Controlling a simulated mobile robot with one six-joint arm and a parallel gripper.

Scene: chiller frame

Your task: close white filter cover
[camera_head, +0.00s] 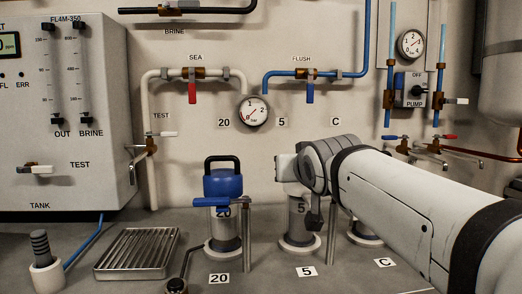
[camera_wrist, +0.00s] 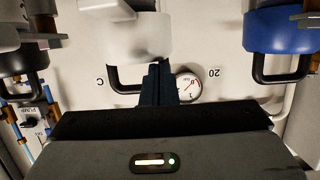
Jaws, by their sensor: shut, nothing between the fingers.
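The white filter cover (camera_wrist: 152,38) shows upside down in the wrist view, with its black loop handle (camera_wrist: 124,84). My gripper (camera_wrist: 158,68) is shut and empty. Its dark fingers overlap the end of this handle in the wrist view; I cannot tell whether they touch it. In the head view my arm hides the white cover, and the filter housing marked 5 (camera_head: 299,222) shows below the arm. My gripper is mostly hidden there too. I cannot tell how the cover sits on its housing.
A blue cover (camera_head: 222,182) with a black handle sits on the housing marked 20, left of my arm. A third cover (camera_wrist: 22,58) with a dark handle is at the wrist view's left. A metal drain tray (camera_head: 138,252) lies on the counter. Pipes and a gauge (camera_head: 254,110) line the wall.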

